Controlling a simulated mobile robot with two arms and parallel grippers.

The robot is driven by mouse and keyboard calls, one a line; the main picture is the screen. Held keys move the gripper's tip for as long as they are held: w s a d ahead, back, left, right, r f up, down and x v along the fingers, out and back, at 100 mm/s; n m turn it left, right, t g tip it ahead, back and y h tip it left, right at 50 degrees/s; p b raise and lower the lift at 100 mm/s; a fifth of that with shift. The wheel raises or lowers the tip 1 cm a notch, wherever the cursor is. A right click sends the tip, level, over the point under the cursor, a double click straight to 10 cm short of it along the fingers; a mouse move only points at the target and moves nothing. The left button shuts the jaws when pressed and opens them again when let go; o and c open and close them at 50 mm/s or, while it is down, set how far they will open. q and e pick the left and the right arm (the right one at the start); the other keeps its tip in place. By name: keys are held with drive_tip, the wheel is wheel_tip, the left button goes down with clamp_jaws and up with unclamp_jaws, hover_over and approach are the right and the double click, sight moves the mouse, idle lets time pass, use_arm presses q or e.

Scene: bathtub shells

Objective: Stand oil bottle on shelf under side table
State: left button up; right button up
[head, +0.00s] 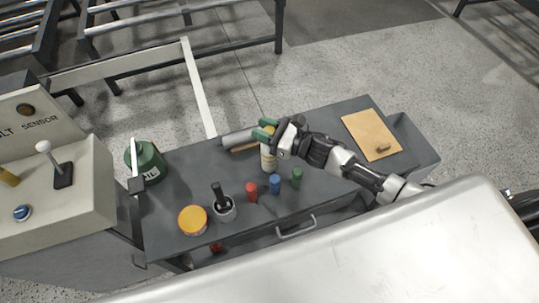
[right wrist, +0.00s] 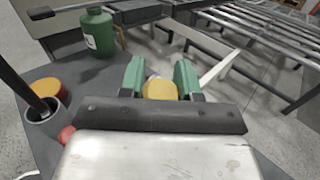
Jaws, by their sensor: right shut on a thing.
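In the right wrist view the yellow top (right wrist: 160,90) sits between the two green fingers (right wrist: 160,76). The shelf under the table is mostly hidden by the tabletop and drawer front. My left gripper is not in view.
A drawer handle (head: 297,228) projects in front. A clipboard (head: 370,135) lies right.

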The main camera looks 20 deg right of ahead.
clamp_jaws()
drive_tip(key=shift+r, duration=0.15)
